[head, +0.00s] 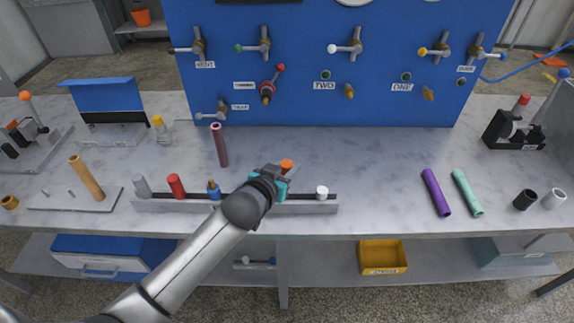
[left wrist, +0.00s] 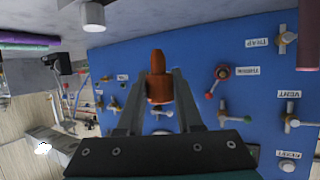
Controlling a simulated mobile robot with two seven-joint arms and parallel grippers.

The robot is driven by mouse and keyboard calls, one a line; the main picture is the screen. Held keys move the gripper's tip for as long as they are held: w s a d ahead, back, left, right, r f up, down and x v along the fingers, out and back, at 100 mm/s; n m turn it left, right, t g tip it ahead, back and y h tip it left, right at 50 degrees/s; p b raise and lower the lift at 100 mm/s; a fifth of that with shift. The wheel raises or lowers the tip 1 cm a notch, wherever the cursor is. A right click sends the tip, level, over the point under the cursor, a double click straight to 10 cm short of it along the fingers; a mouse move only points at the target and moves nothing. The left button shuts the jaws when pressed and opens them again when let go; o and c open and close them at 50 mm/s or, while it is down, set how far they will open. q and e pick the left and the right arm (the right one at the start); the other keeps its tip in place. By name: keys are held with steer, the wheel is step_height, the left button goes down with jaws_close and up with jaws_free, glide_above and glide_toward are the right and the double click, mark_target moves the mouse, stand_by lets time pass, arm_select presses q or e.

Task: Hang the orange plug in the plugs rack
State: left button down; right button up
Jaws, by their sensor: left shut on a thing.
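The orange plug (head: 287,166) shows just past the tip of my left gripper (head: 270,181) in the head view. In the left wrist view the orange plug (left wrist: 157,78) stands between the two fingers of my left gripper (left wrist: 157,95), which are shut on it. The plugs rack (head: 305,209) is a long grey bar with a dark slot near the table's front edge. It holds grey, red, blue and white plugs. My gripper and arm cover part of it between the blue and white plugs. The plug's height above the rack is unclear. My right gripper is not in view.
A purple tube (head: 436,192) and a mint tube (head: 467,192) lie to the right. The table between rack and panel is mostly clear.

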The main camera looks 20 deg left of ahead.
arm_select(q)
steer(key=shift+f+b, duration=1.15)
steer(key=shift+f, duration=0.3)
steer(key=shift+f+b, duration=0.95)
steer(key=shift+f, duration=0.5)
steer(key=shift+p, duration=0.8)
steer(key=shift+f+b, duration=1.2)
steer(key=shift+f, duration=0.5)
